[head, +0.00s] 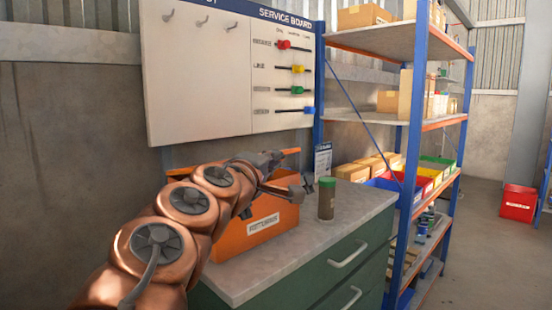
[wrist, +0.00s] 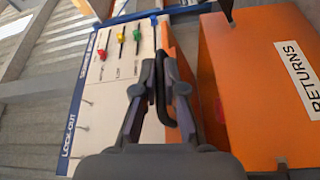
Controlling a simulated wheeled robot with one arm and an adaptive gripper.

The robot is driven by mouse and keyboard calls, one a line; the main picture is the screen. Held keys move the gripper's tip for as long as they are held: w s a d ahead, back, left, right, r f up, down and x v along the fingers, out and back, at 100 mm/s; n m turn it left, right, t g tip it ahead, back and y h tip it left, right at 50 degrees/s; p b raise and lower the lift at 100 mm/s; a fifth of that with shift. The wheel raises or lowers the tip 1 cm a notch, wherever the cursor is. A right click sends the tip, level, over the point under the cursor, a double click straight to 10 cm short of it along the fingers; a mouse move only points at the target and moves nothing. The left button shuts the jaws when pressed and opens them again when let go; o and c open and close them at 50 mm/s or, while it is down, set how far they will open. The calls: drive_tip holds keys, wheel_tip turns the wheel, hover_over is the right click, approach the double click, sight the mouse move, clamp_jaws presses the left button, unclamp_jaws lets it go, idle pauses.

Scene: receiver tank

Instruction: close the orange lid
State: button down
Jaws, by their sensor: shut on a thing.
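The orange lid shows in the head view as a thin raised strip (head: 288,152) behind the orange box (head: 240,236), which stands on the grey counter. The lid looks raised, but its exact angle is hard to tell because my arm covers much of it. In the wrist view a narrow orange panel, apparently the lid (wrist: 184,52), lies beside the box (wrist: 262,105) with its RETURNS label. My gripper (wrist: 163,92) is shut on a black bar handle (wrist: 161,72) next to that panel.
A brown jar with a green cap (head: 326,200) stands on the counter (head: 350,210) to the right of the box. A white service board (head: 210,80) hangs on the wall behind. Shelving with bins and cartons (head: 425,125) is at the right. Open floor lies farther right.

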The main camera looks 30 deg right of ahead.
drive_tip(key=shift+w+a, duration=0.15)
drive_tip(key=shift+w, duration=0.05)
drive_tip(key=c, duration=1.5)
unclamp_jaws()
drive_tip(key=shift+w+f, duration=0.1)
drive_tip(key=shift+r, duration=5)
